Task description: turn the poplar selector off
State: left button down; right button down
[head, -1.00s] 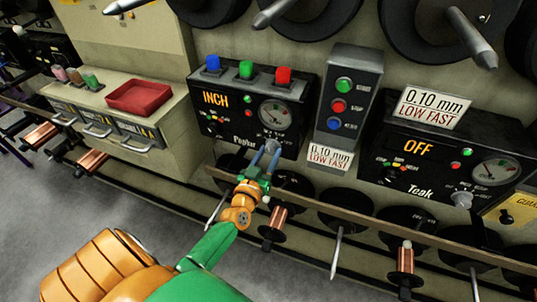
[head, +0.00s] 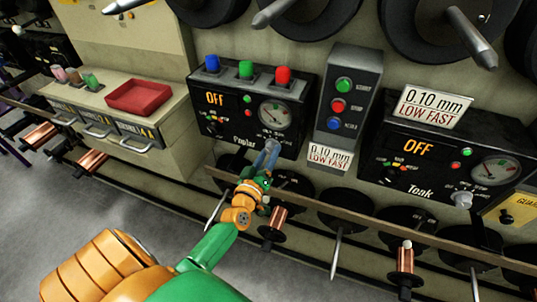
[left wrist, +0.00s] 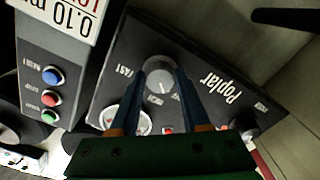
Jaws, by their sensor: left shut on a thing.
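The Poplar control box (head: 228,105) is a black panel with an orange display (head: 215,98) that reads OFF. Its grey selector knob (head: 271,144) sits at the lower right of the panel. The knob also shows in the left wrist view (left wrist: 160,78), beside the name Poplar. My left gripper (head: 270,156) is shut on this knob, one finger on each side of it. In the left wrist view the left gripper (left wrist: 162,92) hides part of the panel and its gauge (left wrist: 128,120). My right gripper is in neither view.
The Teak box (head: 440,165), also showing OFF, is at the right. A narrow box (head: 348,90) with green, red and blue buttons stands between them. A rail (head: 330,209) with spools runs below. A red tray (head: 146,97) sits on the drawer cabinet at the left.

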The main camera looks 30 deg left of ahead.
pick_arm(q)
jog(key=shift+n, duration=0.6)
jog(key=shift+c, duration=1.9)
grip_release()
jog(key=v, duration=0.7)
